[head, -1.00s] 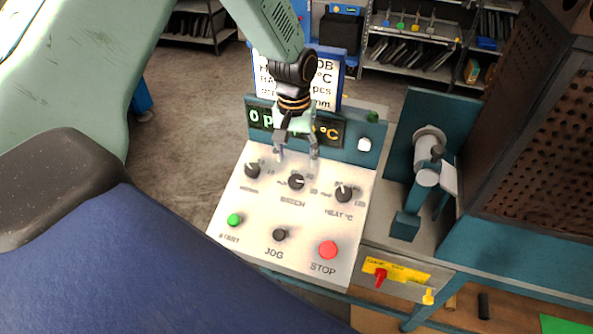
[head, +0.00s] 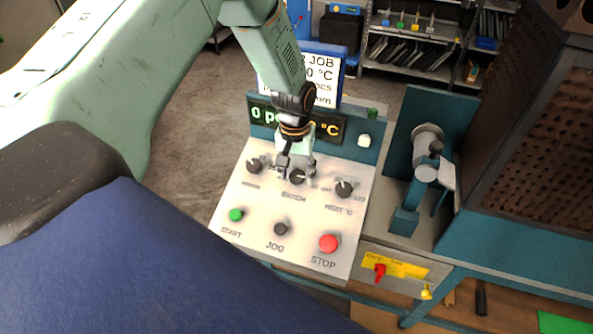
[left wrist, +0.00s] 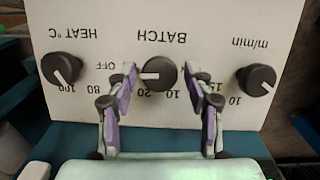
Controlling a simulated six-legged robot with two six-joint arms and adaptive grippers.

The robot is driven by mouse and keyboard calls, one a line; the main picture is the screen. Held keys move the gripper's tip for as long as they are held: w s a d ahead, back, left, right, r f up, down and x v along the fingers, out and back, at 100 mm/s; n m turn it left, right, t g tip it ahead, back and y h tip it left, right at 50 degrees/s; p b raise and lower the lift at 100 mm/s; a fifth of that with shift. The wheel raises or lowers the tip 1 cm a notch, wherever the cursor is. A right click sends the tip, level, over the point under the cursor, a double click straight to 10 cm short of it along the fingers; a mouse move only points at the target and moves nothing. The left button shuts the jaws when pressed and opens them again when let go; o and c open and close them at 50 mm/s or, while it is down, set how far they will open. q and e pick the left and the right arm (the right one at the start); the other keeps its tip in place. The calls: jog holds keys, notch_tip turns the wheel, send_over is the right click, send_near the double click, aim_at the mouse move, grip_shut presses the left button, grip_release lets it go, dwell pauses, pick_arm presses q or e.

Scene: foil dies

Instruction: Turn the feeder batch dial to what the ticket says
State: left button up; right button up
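The batch dial (head: 297,177) is the black middle knob in the panel's upper row. In the left wrist view the panel is upside down, and the dial (left wrist: 158,76) has its white pointer turned toward picture left, with 10 and 20 printed beside it. My left gripper (head: 296,168) is open, one finger on each side of the dial, with small gaps apparent; contact is not clear. The ticket (head: 323,75) is a white card on a blue board behind the panel. My arm covers its left part; only "JOB", "0 °C", "pcs" and "mm" show. My right gripper is out of view.
The speed dial (head: 254,166) and heat dial (head: 344,188) flank the batch dial. A green start button (head: 236,215), black jog button (head: 281,229) and red stop button (head: 328,243) lie in front. The display (head: 330,128) is partly covered by my arm.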

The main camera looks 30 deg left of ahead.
pick_arm(q)
jog(key=shift+w+f, duration=0.15)
jog(key=shift+w, duration=0.05)
jog(key=c, duration=0.9)
jog(key=shift+o, duration=0.2)
jog(key=shift+m, duration=0.5)
jog(key=o, duration=1.1)
jog(key=shift+o, duration=0.2)
